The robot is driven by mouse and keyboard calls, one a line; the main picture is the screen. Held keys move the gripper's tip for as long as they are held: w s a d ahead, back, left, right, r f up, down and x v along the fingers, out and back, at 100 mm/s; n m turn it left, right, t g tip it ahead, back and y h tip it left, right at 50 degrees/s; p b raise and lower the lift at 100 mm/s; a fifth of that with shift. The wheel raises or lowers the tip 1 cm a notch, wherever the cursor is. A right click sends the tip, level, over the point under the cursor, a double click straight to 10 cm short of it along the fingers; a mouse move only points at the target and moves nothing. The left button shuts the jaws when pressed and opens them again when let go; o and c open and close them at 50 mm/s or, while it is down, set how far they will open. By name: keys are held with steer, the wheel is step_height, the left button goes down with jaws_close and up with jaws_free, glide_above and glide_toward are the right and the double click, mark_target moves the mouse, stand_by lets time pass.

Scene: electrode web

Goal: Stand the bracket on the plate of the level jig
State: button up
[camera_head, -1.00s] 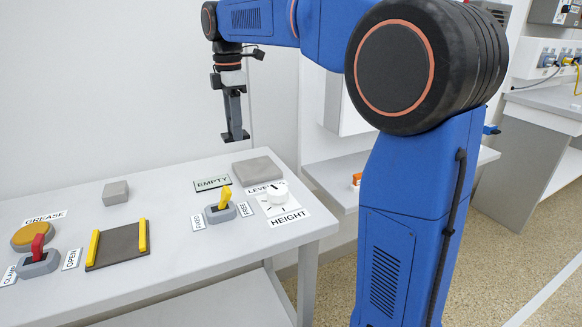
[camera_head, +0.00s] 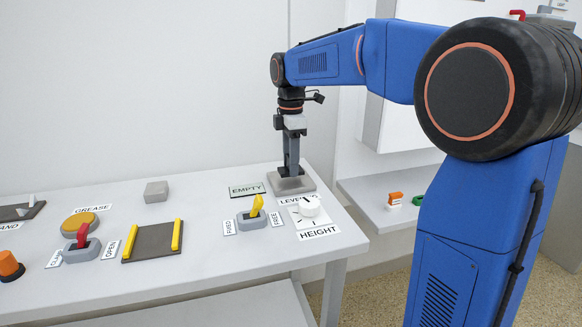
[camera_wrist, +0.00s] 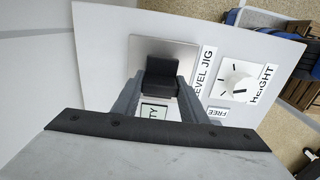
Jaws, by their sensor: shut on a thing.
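The dark grey bracket (camera_head: 291,171) is held upright between the fingers of my gripper (camera_head: 291,160). Its dark top shows between the fingers in the wrist view (camera_wrist: 162,78). The light grey plate of the level jig (camera_head: 305,186) lies flat at the table's back right; it also shows in the wrist view (camera_wrist: 140,50). The bracket is over the plate, its lower end at or very near the surface. I cannot tell whether they touch. The fingers are shut on the bracket and partly hide it.
A sign reading EMPTY (camera_head: 247,189) lies left of the plate. In front are a yellow FIXED/FREE lever (camera_head: 257,206) and a white HEIGHT dial (camera_head: 309,206). A grey block (camera_head: 156,192) and a dark pad with yellow rails (camera_head: 153,242) lie further left.

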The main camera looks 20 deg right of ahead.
steer(key=shift+f, duration=0.8)
steer(key=shift+f, duration=0.15)
steer(key=o, duration=1.2)
step_height(320, 180, up, 12)
steer(key=shift+r, duration=0.15)
steer(key=shift+s, duration=0.1)
